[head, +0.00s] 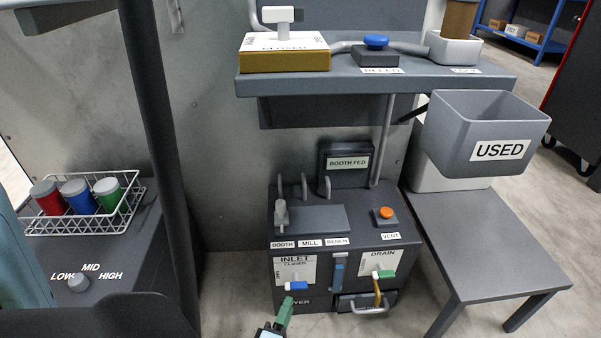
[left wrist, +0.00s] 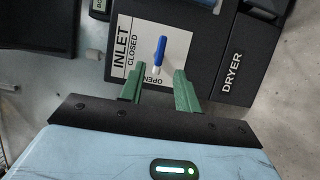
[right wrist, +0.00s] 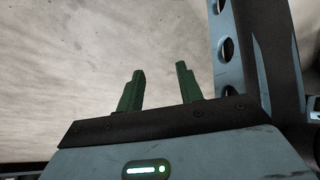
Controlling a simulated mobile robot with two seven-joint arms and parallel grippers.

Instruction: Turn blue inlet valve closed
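The blue inlet valve handle (head: 297,286) is on the front of the dryer box, low on the white INLET plate (head: 296,268). In the left wrist view the blue handle (left wrist: 160,48) stands just ahead of and between the fingertips, apparently untouched. My left gripper (head: 286,303) is open just below the handle; its green fingers also show in the left wrist view (left wrist: 158,68). My right gripper (right wrist: 160,70) is open and empty, facing a bare pale surface.
The drain valve (head: 383,275) with a green handle is right of the inlet. A shelf (head: 430,80) overhangs the dryer box (head: 345,232). A side table (head: 490,245) and the USED bin (head: 487,130) stand right. A dark post (head: 160,150) rises on the left.

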